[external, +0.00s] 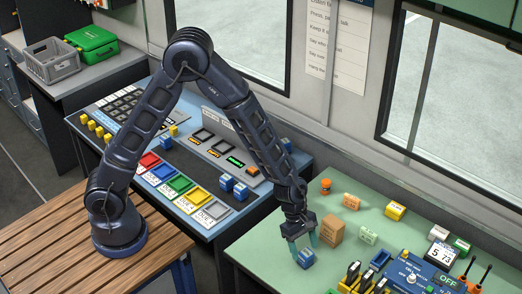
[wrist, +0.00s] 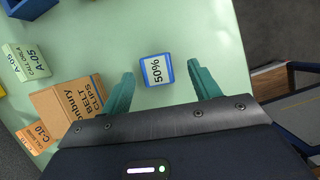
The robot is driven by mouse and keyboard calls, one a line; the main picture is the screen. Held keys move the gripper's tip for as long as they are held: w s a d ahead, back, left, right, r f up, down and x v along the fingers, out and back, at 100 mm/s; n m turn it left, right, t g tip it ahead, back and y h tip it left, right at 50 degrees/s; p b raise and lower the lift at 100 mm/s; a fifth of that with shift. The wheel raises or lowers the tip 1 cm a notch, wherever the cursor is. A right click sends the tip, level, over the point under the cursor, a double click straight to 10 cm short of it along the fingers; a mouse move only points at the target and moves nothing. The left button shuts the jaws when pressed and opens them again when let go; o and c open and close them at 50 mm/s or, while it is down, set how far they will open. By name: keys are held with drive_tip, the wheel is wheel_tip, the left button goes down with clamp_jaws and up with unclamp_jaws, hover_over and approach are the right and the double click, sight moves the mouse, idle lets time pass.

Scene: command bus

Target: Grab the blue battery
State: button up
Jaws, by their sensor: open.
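The blue battery (wrist: 157,71) shows in the wrist view as a small blue block with a white label reading 50%. It lies on the green table, ahead of and between the open fingers of my gripper (wrist: 162,87). It does not touch either finger there. In the external view the blue battery (external: 306,258) is near the table's left front part, right below my gripper (external: 302,246). The teal fingers are apart and nothing is held.
A brown cardboard box (wrist: 70,110) marked belt clips stands close beside the left finger; it also shows in the external view (external: 332,230). The green table (external: 262,255) holds several other small boxes, a blue device (external: 425,270) and radios. Blue blocks (external: 233,185) sit on the console.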

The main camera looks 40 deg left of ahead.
sight(306, 252)
drive_tip(key=shift+x, duration=2.45)
drive_tip(key=shift+w, duration=0.2)
drive_tip(key=shift+c, duration=0.2)
drive_tip(key=c, duration=1.1)
